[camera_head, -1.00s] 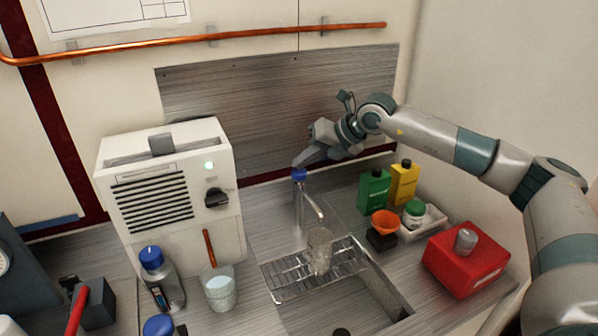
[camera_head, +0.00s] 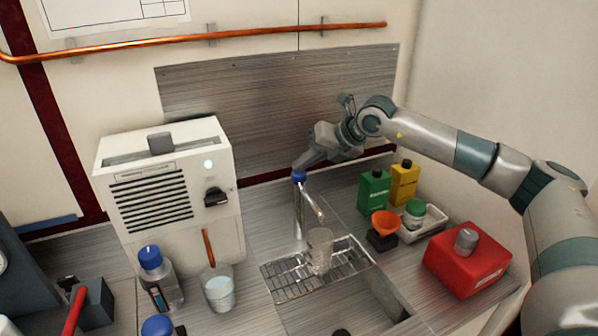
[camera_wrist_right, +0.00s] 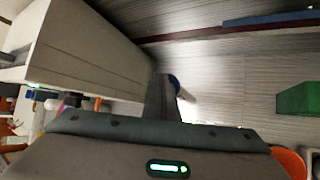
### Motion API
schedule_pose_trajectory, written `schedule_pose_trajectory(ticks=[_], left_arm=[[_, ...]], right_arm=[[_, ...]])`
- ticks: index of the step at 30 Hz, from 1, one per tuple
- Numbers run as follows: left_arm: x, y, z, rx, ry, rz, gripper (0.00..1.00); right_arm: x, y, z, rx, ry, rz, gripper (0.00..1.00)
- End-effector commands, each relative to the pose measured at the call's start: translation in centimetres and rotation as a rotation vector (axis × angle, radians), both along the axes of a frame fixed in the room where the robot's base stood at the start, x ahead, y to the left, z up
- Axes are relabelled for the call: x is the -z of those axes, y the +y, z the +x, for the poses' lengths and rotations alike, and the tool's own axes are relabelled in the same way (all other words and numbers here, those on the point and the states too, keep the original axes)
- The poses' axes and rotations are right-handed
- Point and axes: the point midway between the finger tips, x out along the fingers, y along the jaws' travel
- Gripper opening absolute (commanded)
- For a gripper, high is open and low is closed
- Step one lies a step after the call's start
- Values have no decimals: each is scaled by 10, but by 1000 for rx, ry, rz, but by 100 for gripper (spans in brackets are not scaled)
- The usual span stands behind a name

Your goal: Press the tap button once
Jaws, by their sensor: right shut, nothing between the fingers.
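The tap (camera_head: 300,212) stands behind the sink, with a blue button (camera_head: 299,177) on its top and a spout angled to the lower right. My right gripper (camera_head: 301,165) is shut and empty, with its tips right at the blue button. I cannot tell whether they touch it or sit just above it. In the right wrist view, the shut fingers (camera_wrist_right: 163,88) partly hide the blue button (camera_wrist_right: 175,82). A clear glass (camera_head: 319,250) stands on the wire rack below the spout. My left gripper is not in view.
A white box (camera_head: 170,190) with a dark knob and lit green lamp stands left of the tap. Green (camera_head: 374,191) and yellow (camera_head: 404,183) bottles, an orange funnel (camera_head: 385,222) and a red container (camera_head: 467,262) are to the right. The wire rack (camera_head: 290,283) spans the sink.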

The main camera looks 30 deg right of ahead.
Motion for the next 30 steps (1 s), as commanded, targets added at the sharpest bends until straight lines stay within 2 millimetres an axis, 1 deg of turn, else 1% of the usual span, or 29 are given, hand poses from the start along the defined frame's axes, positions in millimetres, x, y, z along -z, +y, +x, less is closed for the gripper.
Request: schedule_pose_trajectory(ticks=[1,18,30], left_arm=[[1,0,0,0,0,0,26],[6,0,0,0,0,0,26],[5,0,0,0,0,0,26]], right_arm=[[3,0,-1,-1,3,-1,0],[9,1,-1,-2,5,-1,0],[7,1,-1,-1,5,-1,0]])
